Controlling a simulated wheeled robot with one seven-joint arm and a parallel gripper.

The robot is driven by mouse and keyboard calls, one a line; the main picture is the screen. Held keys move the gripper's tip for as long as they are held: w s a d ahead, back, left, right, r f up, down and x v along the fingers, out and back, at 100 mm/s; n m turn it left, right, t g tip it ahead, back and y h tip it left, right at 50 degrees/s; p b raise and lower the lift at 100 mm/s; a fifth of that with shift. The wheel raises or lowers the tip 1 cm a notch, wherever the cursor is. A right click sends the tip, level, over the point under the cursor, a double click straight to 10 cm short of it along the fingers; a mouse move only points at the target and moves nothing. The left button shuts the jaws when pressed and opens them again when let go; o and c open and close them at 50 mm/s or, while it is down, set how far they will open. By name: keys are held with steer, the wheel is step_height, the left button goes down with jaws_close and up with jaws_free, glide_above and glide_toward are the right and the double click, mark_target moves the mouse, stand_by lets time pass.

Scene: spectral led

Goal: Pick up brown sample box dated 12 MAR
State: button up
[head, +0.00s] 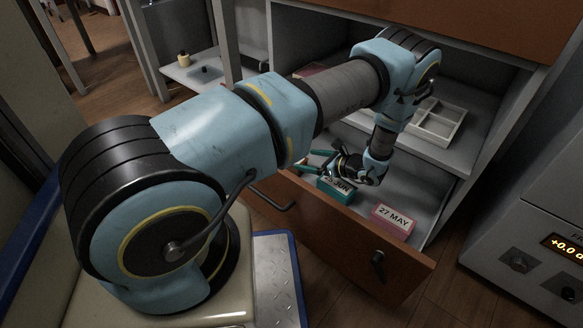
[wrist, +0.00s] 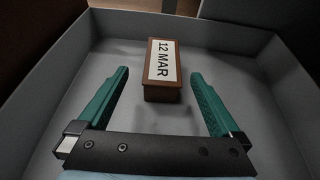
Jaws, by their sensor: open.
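The brown sample box (wrist: 162,92), with a white label reading 12 MAR, lies in a grey drawer in the wrist view. It sits beyond and between the two green fingers of my gripper (wrist: 162,98), closer to the right finger at its near end. My gripper is open and nothing is held.
The drawer (head: 330,235) is pulled out, with a wooden front. It also holds a teal box (head: 336,190) labelled JUN and a pink box (head: 393,222) labelled 27 MAY. A shelf above carries a divided white tray (head: 437,122). An instrument (head: 535,245) stands at right.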

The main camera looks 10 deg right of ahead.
mark_target(298, 161)
steer(key=b+x, duration=0.1)
steer(key=x, duration=0.4)
steer(key=shift+w+a+f+b, duration=0.1)
steer(key=shift+w+f+b, duration=0.1)
steer(key=shift+b, duration=0.15)
steer(key=b+x, duration=0.1)
steer(key=x, duration=0.1)
steer(key=b+x, duration=0.1)
steer(key=x, duration=0.1)
steer(key=shift+w+f+b, duration=0.15)
steer(key=shift+f+b, duration=0.15)
steer(key=shift+f, duration=0.1)
steer(key=shift+w, duration=0.25)
jaws_close()
